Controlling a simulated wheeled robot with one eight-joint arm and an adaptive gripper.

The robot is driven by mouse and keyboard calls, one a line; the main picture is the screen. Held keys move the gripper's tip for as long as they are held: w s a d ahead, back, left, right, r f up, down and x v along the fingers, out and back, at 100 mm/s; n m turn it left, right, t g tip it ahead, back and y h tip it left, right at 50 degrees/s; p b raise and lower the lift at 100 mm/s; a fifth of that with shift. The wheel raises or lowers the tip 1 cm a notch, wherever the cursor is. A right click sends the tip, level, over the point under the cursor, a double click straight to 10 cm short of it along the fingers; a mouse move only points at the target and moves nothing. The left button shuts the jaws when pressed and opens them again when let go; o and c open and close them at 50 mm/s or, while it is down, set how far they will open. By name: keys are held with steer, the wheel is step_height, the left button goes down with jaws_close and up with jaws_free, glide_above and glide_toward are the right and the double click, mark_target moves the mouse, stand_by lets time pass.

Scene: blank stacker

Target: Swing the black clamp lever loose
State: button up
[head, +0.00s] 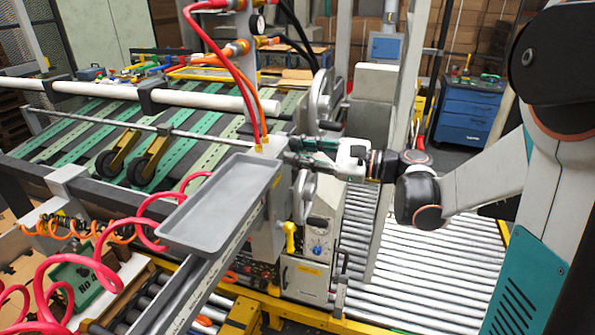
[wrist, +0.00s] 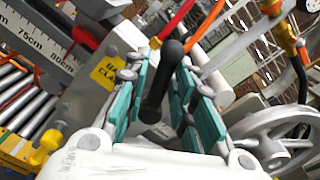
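The black clamp lever (wrist: 158,88) shows in the wrist view as a dark rod with a rounded knob at its upper end. It stands tilted between the two teal-padded fingers of my gripper (wrist: 166,70). The fingers are apart, with a gap visible on each side of the rod, so my gripper is open around the lever. In the head view my gripper (head: 308,152) reaches left to the machine's upright, beside the metal handwheel. I cannot make out the lever there. A yellow label (wrist: 107,72), partly covered by the finger, is on the grey plate beside the lever.
A grey tray (head: 222,205) lies left of my gripper. Red and orange hoses (head: 236,70) hang close by. A spoked handwheel (wrist: 275,138) is to the right in the wrist view. A yellow knob (head: 290,236) sits below. The roller conveyor (head: 430,275) lies under my arm.

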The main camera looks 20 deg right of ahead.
steer(key=shift+s+a+f+n+b, duration=0.3)
steer(key=shift+n+b, duration=0.2)
steer(key=shift+n, duration=0.2)
steer(key=s+d+f+n+b, duration=0.3)
steer(key=s+d+n, duration=0.3)
steer(key=n, duration=0.2)
steer(key=shift+s+d+n+b, duration=0.25)
steer(key=shift+s+n+b, duration=0.1)
steer(key=shift+b, duration=0.3)
stand_by(0.5)
